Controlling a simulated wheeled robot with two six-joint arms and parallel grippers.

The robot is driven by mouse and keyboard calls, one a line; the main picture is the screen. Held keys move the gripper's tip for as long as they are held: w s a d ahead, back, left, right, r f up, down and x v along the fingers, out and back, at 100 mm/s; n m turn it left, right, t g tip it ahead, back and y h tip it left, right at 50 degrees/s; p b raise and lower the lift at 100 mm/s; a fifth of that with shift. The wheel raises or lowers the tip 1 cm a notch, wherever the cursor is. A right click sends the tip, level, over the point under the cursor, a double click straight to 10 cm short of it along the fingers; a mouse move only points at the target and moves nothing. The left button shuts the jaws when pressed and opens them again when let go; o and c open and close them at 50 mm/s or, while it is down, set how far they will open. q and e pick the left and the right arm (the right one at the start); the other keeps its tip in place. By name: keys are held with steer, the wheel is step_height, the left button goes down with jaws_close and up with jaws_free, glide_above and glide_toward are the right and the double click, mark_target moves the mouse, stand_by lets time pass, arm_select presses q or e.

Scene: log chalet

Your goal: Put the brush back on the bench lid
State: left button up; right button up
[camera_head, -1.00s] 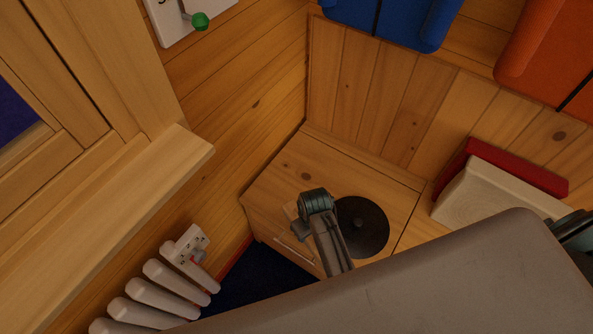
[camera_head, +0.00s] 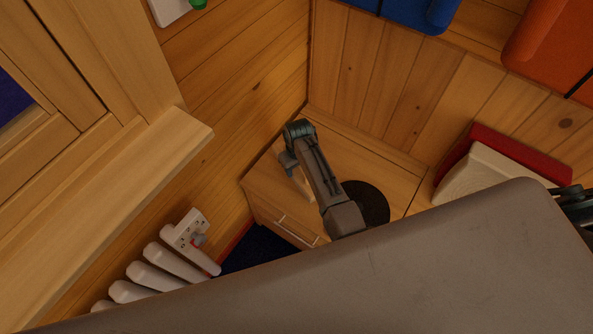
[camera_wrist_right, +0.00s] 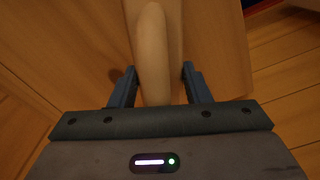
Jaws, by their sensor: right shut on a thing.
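The bench (camera_head: 375,152) stands in the corner with a pale wooden lid. My right gripper (camera_head: 289,165) is over the left part of the lid. It is shut on the brush (camera_head: 301,183), a pale wooden piece partly hidden by my arm in the head view. In the right wrist view the brush's rounded pale handle (camera_wrist_right: 153,45) runs between the two fingers of the right gripper (camera_wrist_right: 158,84). Whether the brush touches the lid cannot be told. My left gripper is not in view.
A round black disc (camera_head: 372,203) lies on the bench top, partly behind my arm. A drawer handle (camera_head: 296,231) is on the bench front. A white radiator (camera_head: 160,268) and a wooden sill (camera_head: 150,165) are at left. A red-and-cream block (camera_head: 480,178) stands at right.

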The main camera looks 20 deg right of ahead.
mark_target(296, 170)
steer(key=f, duration=0.3)
steer(key=shift+w+f, duration=0.1)
steer(key=shift+w, duration=0.2)
steer(key=shift+f, duration=0.1)
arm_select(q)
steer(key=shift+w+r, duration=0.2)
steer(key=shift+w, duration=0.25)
arm_select(e)
steer(key=shift+f, duration=0.15)
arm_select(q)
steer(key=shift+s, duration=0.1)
arm_select(e)
steer(key=o, duration=1.3)
steer(key=shift+c, duration=0.2)
